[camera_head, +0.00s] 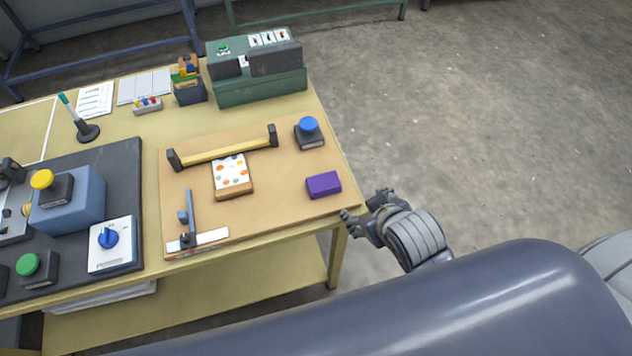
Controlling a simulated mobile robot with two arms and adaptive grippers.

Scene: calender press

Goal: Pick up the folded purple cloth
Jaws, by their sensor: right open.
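The folded purple cloth (323,185) is a small flat block. It lies on the tan board (285,206) near the right end of the table. My right gripper (362,204) is just off the table's right edge, to the right of the cloth and a little lower in the picture. It is open and apart from the cloth, and I see nothing between its fingers. My left gripper is not in view.
A blue-knobbed block (309,133) stands behind the cloth. A yellow bar (224,152) on black posts, a spotted card block (232,175) and a blue lever (189,214) are to its left. A green box (256,86) stands at the back. Board around the cloth is clear.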

